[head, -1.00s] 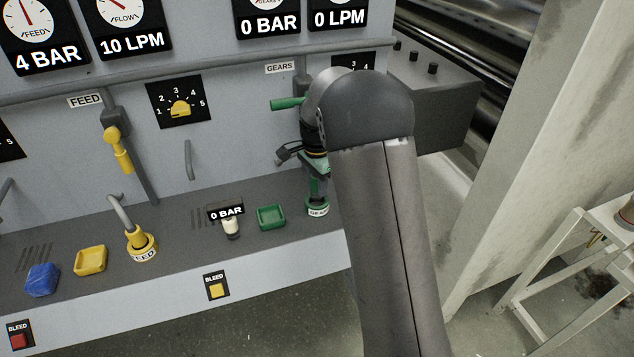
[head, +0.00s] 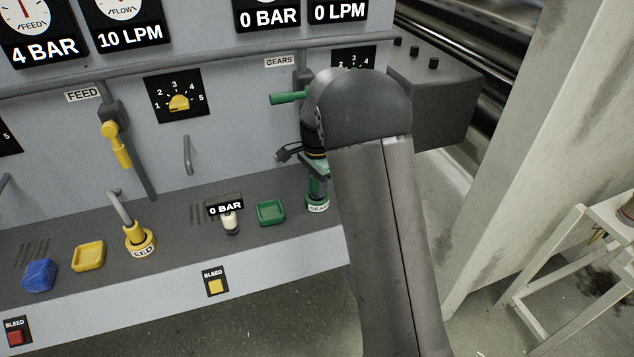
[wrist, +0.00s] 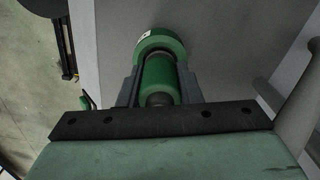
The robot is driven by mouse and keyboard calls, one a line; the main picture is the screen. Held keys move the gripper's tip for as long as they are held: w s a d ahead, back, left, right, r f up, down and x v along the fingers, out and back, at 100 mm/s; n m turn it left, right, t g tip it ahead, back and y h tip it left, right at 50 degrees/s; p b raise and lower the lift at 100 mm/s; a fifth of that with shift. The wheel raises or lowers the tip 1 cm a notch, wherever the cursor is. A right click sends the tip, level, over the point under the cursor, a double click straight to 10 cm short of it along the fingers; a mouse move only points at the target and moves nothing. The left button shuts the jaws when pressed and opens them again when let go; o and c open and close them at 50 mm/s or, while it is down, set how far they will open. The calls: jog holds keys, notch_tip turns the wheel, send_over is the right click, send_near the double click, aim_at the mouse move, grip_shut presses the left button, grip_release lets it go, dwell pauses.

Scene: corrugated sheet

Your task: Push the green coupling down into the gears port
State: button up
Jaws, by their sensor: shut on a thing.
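The green coupling (wrist: 158,80) is between the two fingers of my gripper (wrist: 157,85) in the wrist view, and the gripper is shut on it. The green collar of the gears port (wrist: 160,42) lies right beyond the coupling, in line with it. In the head view the gears port (head: 317,206) stands on the dark ledge, with my gripper (head: 316,180) right above it. The coupling looks upright there. My arm hides part of this area, and I cannot tell how deep the coupling sits in the port.
A green lever (head: 288,97) sticks out left of my wrist. The yellow feed coupling (head: 139,238) is further left. A grey box (head: 435,100) juts out at the right.

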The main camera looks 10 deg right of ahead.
jog(key=shift+f+b, duration=0.35)
jog(key=shift+f, duration=0.3)
jog(key=o, duration=1.2)
notch_tip(320, 180, up, 17)
jog(key=shift+r+b, duration=0.2)
jog(key=shift+b, duration=0.1)
jog(key=s+f+n, duration=0.3)
jog(key=s+n, duration=0.1)
jog(key=s, duration=0.7)
jog(key=s+f+n, duration=0.4)
jog(key=s+n, duration=0.1)
jog(key=s, duration=0.6)
jog(key=s+f+n, duration=0.3)
jog(key=s+n, duration=0.2)
jog(key=s, duration=0.6)
jog(key=shift+s+a+f, duration=0.15)
jog(key=shift+s+a, duration=0.15)
jog(key=shift+a, duration=0.1)
